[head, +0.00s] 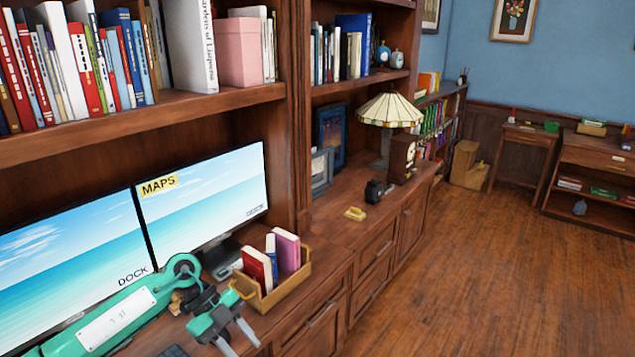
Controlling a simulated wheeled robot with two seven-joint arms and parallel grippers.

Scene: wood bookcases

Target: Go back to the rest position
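My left arm, teal and black, comes in from the lower left over the desk. My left gripper (237,341) is in front of the monitors, pointing down toward the front edge of the desk. Its two silver fingers are apart with nothing seen between them. Its wrist is close to a wooden box (284,293) that holds a few books; I cannot tell whether they touch. My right gripper is not in view.
Two monitors (205,197) stand behind my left arm. A shelf (150,115) full of books runs above. A yellow object (355,214), a dark object (375,191) and a lamp (391,110) stand farther along the counter. The wood floor (480,270) at right is clear.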

